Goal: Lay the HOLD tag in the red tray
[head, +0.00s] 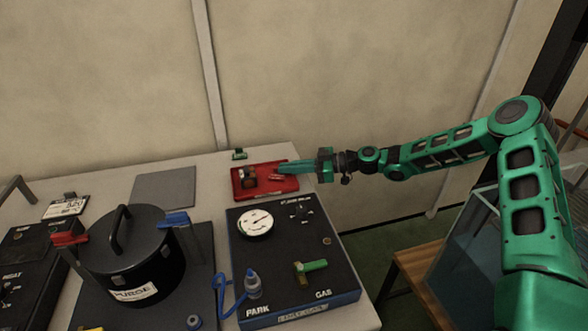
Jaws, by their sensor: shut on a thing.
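The red tray (239,192) lies on the bench at the back, behind the gauge box. My gripper (283,167) reaches in from the right, its green fingers over the right part of the tray. It is shut on a small reddish piece (276,177), which looks like the HOLD tag; its lettering is too small to read. I cannot tell whether the piece touches the tray floor. A dark object with a reddish-brown part (248,177) sits in the left part of the tray.
A black box (290,255) with a gauge, a green-handled valve and GAS and PARK labels stands in front of the tray. A black PURGE cylinder (128,255) with red and blue clamps stands left. A grey plate (164,187) lies flat behind it. A small green item (239,155) sits behind the tray.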

